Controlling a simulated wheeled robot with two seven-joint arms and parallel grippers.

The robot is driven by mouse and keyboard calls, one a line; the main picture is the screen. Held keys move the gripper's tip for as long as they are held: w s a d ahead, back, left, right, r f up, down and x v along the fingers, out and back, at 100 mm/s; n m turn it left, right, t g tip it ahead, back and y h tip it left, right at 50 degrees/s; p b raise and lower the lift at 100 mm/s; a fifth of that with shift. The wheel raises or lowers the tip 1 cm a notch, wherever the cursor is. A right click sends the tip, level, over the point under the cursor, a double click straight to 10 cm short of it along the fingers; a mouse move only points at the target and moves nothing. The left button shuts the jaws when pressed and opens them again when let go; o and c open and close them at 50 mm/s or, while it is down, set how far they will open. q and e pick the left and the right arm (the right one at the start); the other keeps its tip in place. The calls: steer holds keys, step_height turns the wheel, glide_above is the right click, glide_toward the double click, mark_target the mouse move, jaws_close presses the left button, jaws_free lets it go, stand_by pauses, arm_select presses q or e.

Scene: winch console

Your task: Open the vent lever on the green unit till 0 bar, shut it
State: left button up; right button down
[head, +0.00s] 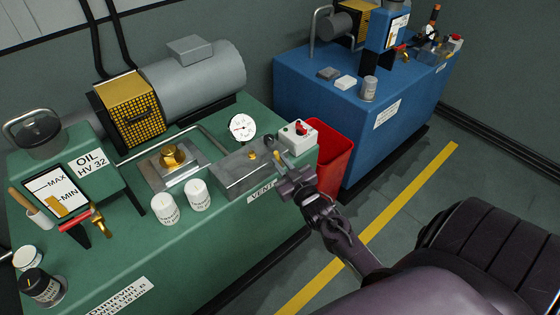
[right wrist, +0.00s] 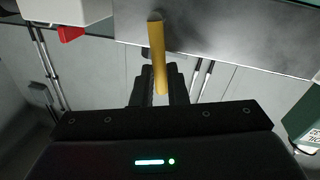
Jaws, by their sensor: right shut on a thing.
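The green unit (head: 225,235) fills the left and middle of the head view. Its grey vent block (head: 232,176) sits above the VENT label (head: 262,192), with a small brass part on top. My right gripper (head: 284,178) is at the block's right end. In the right wrist view a yellow vent lever (right wrist: 157,52) runs down between the fingers, and the gripper (right wrist: 159,92) is shut on it. The round white gauge (head: 242,127) stands behind the block; its reading is too small to tell. My left gripper is not in view.
A white switch box with a red knob (head: 299,132) stands just behind the gripper. A red bin (head: 330,158) is beside the green unit, before the blue unit (head: 325,90). Two white containers (head: 165,209) stand left of the block. The floor by the yellow line is clear.

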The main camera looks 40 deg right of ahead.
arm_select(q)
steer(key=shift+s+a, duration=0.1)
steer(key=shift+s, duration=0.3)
arm_select(e)
steer(key=c, duration=1.4)
jaws_free()
steer(key=shift+c, duration=0.2)
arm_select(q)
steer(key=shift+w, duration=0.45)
arm_select(e)
steer(key=s, duration=0.7)
steer(key=shift+s+a+f, duration=0.15)
steer(key=shift+s+a, duration=0.25)
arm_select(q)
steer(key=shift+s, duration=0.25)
